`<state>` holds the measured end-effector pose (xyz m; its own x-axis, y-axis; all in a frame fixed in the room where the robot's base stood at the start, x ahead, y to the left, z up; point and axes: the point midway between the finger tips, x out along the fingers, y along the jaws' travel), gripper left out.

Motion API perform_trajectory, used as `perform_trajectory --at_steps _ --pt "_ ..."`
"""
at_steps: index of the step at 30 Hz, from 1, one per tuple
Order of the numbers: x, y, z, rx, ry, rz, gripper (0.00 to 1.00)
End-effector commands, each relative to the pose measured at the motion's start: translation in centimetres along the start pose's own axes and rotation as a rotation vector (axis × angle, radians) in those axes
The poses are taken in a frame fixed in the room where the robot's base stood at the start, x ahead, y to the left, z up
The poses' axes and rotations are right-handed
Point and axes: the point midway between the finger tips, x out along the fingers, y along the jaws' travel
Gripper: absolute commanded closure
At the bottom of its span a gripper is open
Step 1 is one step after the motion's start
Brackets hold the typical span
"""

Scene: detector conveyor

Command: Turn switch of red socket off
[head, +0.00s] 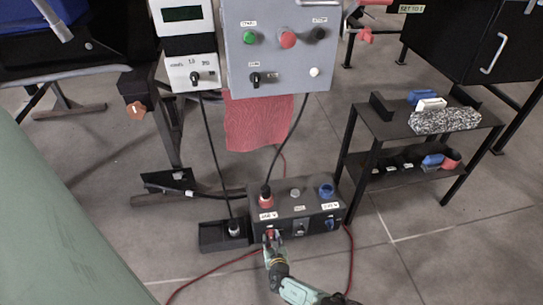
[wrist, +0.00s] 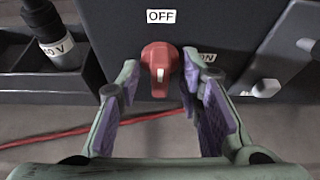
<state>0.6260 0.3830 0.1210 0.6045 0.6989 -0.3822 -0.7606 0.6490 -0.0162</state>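The red rotary switch (wrist: 160,60) is on the dark front of the socket box (wrist: 100,25) in the wrist view. Its white mark stands about upright, in line with the OFF label (wrist: 161,16) above it. The ON label (wrist: 207,58) is to its right, partly covered by a finger. My gripper (wrist: 160,100) is open, one finger on each side of the switch and slightly below it; I see no contact. In the head view, the red socket (head: 266,200) with a plug is on the box top, above my gripper (head: 271,240), which partly covers the switch.
A grey switch (head: 300,227) and a blue switch (head: 330,223) are to the right on the same box. A low black box (head: 215,240) with a plugged cable adjoins on the left. Red cables (head: 205,282) lie on the floor. A black shelf (head: 385,125) stands right.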

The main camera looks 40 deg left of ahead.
Motion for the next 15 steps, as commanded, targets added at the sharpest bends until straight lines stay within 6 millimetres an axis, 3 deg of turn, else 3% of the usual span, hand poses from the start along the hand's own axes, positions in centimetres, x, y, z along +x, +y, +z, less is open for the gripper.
perform_trajectory --at_steps 7,15 --pt "-0.8 -0.1 -0.1 0.003 0.001 -0.001 0.67" --pt "-3.2 -0.1 0.1 0.007 -0.001 -0.004 0.67"
